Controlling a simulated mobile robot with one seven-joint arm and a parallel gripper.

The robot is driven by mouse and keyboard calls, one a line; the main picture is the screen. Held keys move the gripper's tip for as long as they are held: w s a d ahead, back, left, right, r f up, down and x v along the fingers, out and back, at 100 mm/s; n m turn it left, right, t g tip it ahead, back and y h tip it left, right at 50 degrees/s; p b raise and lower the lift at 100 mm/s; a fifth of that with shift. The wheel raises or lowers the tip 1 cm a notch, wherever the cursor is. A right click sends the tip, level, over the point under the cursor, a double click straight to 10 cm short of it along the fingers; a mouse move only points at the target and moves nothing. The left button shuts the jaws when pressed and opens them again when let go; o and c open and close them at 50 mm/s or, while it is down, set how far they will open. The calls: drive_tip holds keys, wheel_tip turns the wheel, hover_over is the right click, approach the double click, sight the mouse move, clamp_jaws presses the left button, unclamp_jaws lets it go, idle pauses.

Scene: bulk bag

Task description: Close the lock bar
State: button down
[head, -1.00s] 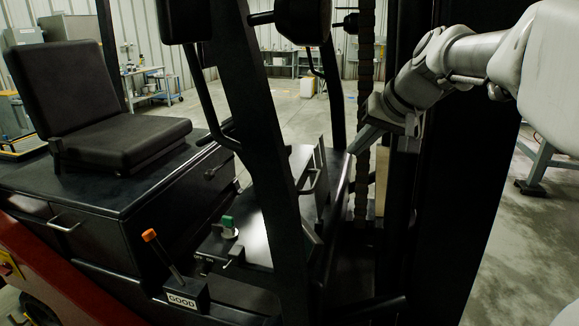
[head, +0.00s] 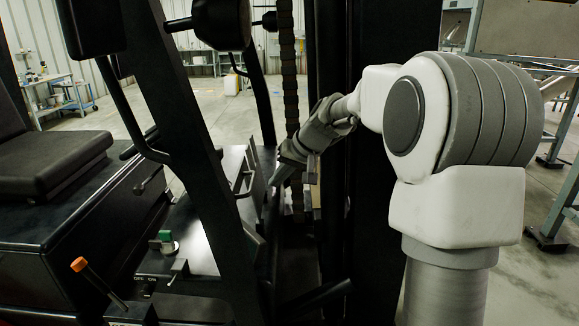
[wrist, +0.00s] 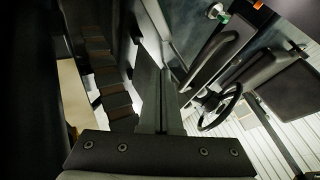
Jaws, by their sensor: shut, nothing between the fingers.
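I cannot tell for sure which part is the lock bar. A lever with an orange grip (head: 79,265) stands tilted at the lower left of the head view. A green knob (head: 166,237) and a small lever by OFF/ON lettering stand near it. An orange tip also shows at the top of the wrist view (wrist: 258,4). My gripper (head: 275,179) is inside the forklift frame, beside the chain, well to the right of and above these controls. Its fingers (wrist: 158,62) are together and empty.
The mast's dark upright (head: 382,140) stands close to my arm. A slanted black post (head: 190,130) stands between the controls and my gripper. The chain (head: 288,85) hangs behind the gripper. A black seat (head: 50,165) is at the left. Open floor (head: 215,95) lies behind.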

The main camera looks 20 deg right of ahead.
drive_tip(key=shift+w+a+r, duration=0.1)
drive_tip(key=shift+w+a, duration=0.1)
drive_tip(key=shift+a, duration=0.55)
drive_tip(key=shift+w+a+r, duration=0.1)
drive_tip(key=shift+w+a, duration=0.1)
drive_tip(key=shift+a, duration=0.55)
drive_tip(key=shift+a+r+p, duration=0.1)
drive_tip(key=shift+p, duration=0.25)
